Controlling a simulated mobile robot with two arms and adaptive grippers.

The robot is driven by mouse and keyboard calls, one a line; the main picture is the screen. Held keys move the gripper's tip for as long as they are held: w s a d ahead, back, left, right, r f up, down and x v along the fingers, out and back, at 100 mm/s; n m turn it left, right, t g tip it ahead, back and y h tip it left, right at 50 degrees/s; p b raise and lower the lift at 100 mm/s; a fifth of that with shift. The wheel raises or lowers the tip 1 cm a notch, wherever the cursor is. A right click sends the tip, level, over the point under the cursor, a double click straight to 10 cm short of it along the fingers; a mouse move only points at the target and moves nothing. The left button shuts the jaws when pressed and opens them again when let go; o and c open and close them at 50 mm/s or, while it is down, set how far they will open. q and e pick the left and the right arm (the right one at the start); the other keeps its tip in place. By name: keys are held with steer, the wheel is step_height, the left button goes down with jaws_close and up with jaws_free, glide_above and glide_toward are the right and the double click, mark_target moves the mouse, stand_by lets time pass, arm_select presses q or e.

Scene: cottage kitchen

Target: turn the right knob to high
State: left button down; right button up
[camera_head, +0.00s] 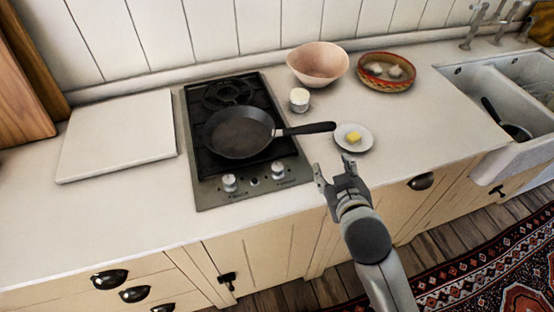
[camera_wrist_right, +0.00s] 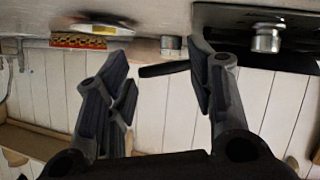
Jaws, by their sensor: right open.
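The right knob (camera_head: 278,170) is a pale metal knob at the right of the cooktop's (camera_head: 205,190) front panel. The left knob (camera_head: 229,183) is on the same panel. My right gripper (camera_head: 333,172) is open and empty, to the right of the right knob and apart from it, near the counter's front edge. In the right wrist view, which is upside down, the open fingers (camera_wrist_right: 160,68) have nothing between them that they touch. A knob (camera_wrist_right: 266,38), apparently the right one, shows beyond the finger on the picture's right. My left gripper is not in view.
A black pan (camera_head: 238,134) sits on the cooktop, its handle (camera_head: 308,129) reaching right over the counter. A butter plate (camera_head: 353,138) is just behind my right gripper. A white cup (camera_head: 299,100), pink bowl (camera_head: 318,64) and patterned bowl (camera_head: 386,72) stand farther back. A white board (camera_head: 118,135) lies left.

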steer(key=w+a+r+n+t+y, duration=0.25)
steer(key=a+r+n+y, duration=0.35)
steer(key=a+r, duration=0.4)
steer(key=w+a+r+n+t+y, duration=0.25)
steer(key=a+r+n+y, duration=0.45)
steer(key=r, duration=0.5)
steer(key=s+a+r+n+g+y, duration=0.1)
steer(key=s+a+n+g+y, duration=0.4)
steer(key=a+n+g, duration=0.4)
steer(key=s+a+r+n+g+y, duration=0.1)
steer(key=s+a+n+g+y, duration=0.1)
steer(key=s+a+n+g, duration=0.65)
steer(key=n+h, duration=0.9)
steer(key=h, duration=1.2)
glide_above(277, 166)
step_height(277, 166, down, 17)
steer(key=shift+m+g, duration=0.25)
steer(key=shift+g, duration=0.1)
step_height(277, 166, down, 10)
steer(key=p, duration=0.3)
steer(key=shift+r+p, duration=0.15)
steer(key=shift+p, duration=0.15)
